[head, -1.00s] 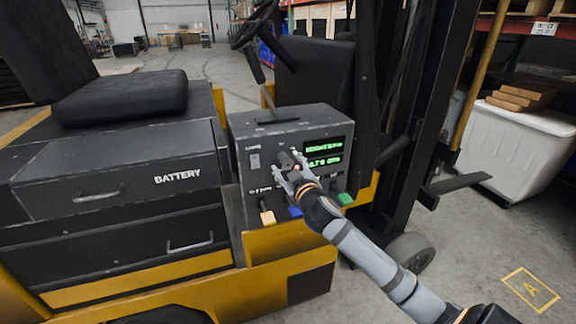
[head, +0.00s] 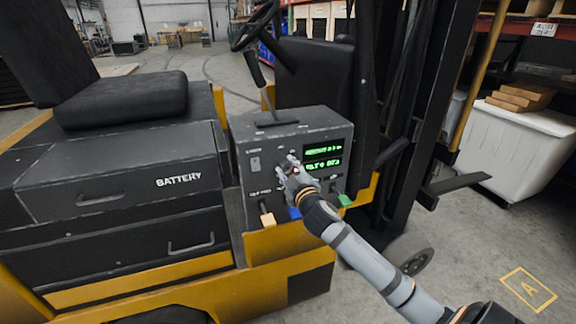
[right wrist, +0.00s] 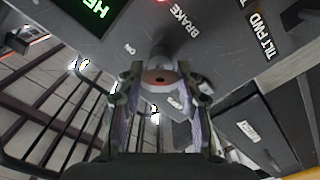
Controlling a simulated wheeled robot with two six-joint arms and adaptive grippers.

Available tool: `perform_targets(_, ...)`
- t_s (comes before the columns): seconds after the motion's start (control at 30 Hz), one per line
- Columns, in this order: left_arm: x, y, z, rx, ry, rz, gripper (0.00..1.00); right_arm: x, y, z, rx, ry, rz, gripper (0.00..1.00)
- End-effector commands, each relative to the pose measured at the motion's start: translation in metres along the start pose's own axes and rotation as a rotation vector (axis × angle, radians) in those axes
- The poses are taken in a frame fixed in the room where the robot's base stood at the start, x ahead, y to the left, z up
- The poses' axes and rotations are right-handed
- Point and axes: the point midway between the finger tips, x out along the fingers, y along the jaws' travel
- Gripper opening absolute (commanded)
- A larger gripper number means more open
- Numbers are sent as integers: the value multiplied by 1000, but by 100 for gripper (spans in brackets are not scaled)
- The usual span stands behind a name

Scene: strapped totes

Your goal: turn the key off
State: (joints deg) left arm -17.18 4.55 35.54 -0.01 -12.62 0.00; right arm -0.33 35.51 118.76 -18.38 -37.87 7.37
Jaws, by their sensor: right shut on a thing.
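The dark control box (head: 300,128) stands on the yellow forklift, with green lit text on its display (head: 322,158). My right gripper (head: 286,166) is at the middle of the box's front face, left of the display. In the right wrist view its two fingers (right wrist: 160,88) are shut on the dark key (right wrist: 160,75), whose round end shows between them. In the head view the fingers hide most of the key and its switch. The wrist view shows an "ON" label beside the key and a "BRAKE" label near a red light. My left gripper is out of view.
A rocker switch (head: 255,164) sits to the left. The steering wheel (head: 254,26) is above and behind.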

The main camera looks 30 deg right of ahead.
Motion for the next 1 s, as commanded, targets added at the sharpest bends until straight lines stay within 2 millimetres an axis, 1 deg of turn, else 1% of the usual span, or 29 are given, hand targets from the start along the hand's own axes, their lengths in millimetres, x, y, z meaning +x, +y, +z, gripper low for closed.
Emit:
perform_targets(0.03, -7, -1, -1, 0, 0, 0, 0, 0, 2, -2, -39, -2, -2, 3)
perform_targets(0.6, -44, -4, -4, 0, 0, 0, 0, 0, 0, -2, -559, -1, -2, 3)
perform_targets(0.8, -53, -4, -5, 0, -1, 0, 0, 0, 0, -1, -690, -1, -2, 3)
perform_targets(1.0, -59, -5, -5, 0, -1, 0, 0, 0, -1, 0, -775, -1, -1, 3)
